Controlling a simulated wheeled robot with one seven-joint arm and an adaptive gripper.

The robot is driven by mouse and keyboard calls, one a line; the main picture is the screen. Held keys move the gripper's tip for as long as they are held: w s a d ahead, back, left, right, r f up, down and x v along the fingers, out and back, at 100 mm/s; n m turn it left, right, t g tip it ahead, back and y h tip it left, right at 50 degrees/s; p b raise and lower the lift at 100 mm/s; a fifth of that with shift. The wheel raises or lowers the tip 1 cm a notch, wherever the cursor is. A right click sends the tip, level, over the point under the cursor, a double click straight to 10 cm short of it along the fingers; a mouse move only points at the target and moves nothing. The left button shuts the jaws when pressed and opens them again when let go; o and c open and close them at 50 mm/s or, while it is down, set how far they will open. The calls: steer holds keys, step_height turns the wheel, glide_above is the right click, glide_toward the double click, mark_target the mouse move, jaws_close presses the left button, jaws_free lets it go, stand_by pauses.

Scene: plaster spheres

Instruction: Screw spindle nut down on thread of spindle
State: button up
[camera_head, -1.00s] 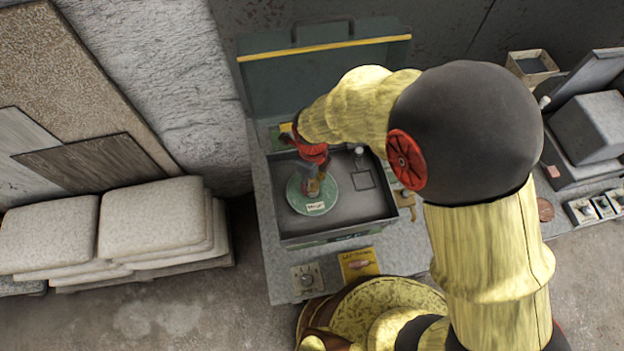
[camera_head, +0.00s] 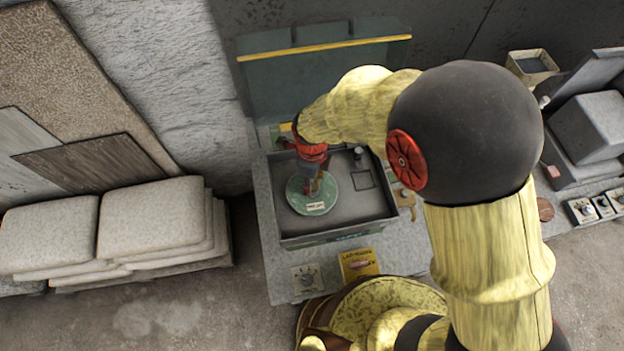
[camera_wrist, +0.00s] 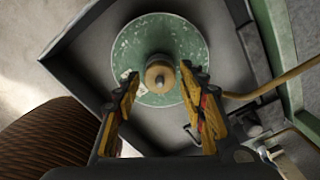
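The spindle nut (camera_wrist: 159,76) is a round, tan-brass piece at the middle of a green disc (camera_wrist: 155,40). The dark tip of the spindle (camera_wrist: 160,79) shows at its centre in the wrist view. My gripper (camera_wrist: 161,74) is open, with one yellow-and-black finger on each side of the nut and visible gaps between. Whether the fingertips are level with the nut or above it, I cannot tell. In the head view my gripper (camera_head: 318,187) points down over the green disc (camera_head: 314,205), and the nut is hidden behind it.
The disc lies in a grey, walled tray (camera_head: 365,219) with a raised green lid (camera_head: 330,75) behind. A small post (camera_head: 358,153) stands in the tray's back right. A knob panel (camera_head: 307,278) and a yellow sign (camera_head: 359,263) are in front.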

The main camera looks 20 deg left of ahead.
steer(key=n, duration=0.3)
steer(key=shift+n, duration=0.4)
steer(key=n, duration=0.3)
steer(key=shift+n, duration=0.4)
steer(key=n, duration=0.3)
steer(key=shift+n, duration=0.3)
steer(key=n, duration=0.4)
steer(key=shift+c, duration=0.8)
